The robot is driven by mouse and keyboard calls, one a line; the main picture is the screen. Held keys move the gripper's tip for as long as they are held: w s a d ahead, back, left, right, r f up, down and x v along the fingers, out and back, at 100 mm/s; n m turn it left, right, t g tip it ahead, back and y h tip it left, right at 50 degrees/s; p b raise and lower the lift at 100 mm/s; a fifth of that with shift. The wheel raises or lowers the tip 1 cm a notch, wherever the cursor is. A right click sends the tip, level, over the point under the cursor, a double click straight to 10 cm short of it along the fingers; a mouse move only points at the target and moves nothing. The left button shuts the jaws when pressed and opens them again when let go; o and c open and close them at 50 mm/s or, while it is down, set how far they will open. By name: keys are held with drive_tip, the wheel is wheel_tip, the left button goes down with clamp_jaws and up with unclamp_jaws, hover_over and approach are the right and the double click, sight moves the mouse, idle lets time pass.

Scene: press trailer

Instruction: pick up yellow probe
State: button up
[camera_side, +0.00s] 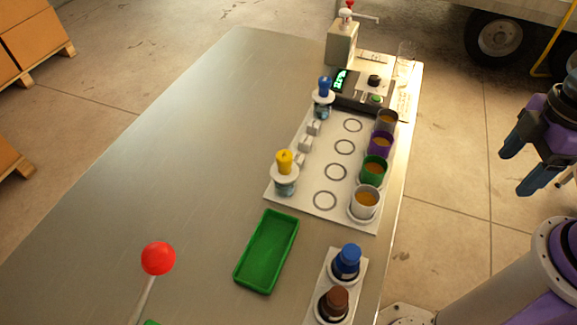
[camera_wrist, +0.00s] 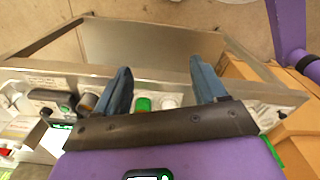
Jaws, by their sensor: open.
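The yellow probe (camera_side: 284,161) stands upright in a clear jar with a white collar (camera_side: 285,177), at the near left corner of the white mat. Only its yellow top shows clearly; its lower part is in the jar. My gripper (camera_side: 515,171) is open and empty, with two blue fingers, off the right side of the table and far from the probe. The open fingers also show in the wrist view (camera_wrist: 160,70), with nothing between their tips. I cannot make out the yellow probe in the wrist view.
A blue-topped probe (camera_side: 325,87) stands in a similar jar at the back left. Several cups, including a purple one (camera_side: 381,143), line the white mat's (camera_side: 297,201) right edge. A green tray (camera_side: 267,251), blue bottle (camera_side: 347,260) and red ball on a stick (camera_side: 158,258) are nearer. The table's left is clear.

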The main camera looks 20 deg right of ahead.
drive_tip(key=o, duration=0.3)
drive_tip(key=shift+o, duration=0.2)
drive_tip(key=shift+a, duration=0.1)
wheel_tip(320, 180, up, 7)
drive_tip(key=n, duration=0.3)
hover_over(284, 155)
drive_tip(key=f, duration=1.2)
drive_tip(key=shift+s+d, duration=0.15)
drive_tip(key=shift+d, duration=0.1)
drive_tip(key=shift+a+f, duration=0.15)
drive_tip(key=shift+f, duration=1.2)
drive_tip(key=shift+a+f, duration=0.1)
drive_tip(key=shift+f, duration=1.25)
